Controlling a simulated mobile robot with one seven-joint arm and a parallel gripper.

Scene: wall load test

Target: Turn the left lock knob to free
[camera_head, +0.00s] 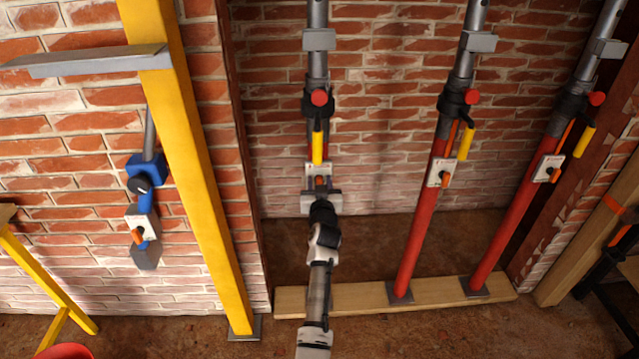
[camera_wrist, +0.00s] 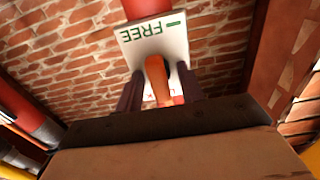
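The left lock knob is an orange lever (camera_wrist: 158,82) on a white plate (camera_wrist: 178,42) in the wrist view. The plate reads FREE in green, upside down there, with a green dash beside it. The knob stands nearly upright in that view, its top leaning slightly left. In the head view the knob (camera_head: 320,183) shows on the left red prop, just above my gripper (camera_head: 321,194). In the wrist view my gripper (camera_wrist: 160,92) has its dark fingers apart, one each side of the knob. I see no clear grip on it. The plate's lower part is hidden.
A yellow lever (camera_head: 318,147) and a red knob (camera_head: 319,97) sit above on the same prop. Two more red props (camera_head: 421,231) (camera_head: 513,211) stand to the right on a wooden sill (camera_head: 440,294). A yellow post (camera_head: 200,170) stands left. Brick wall lies behind.

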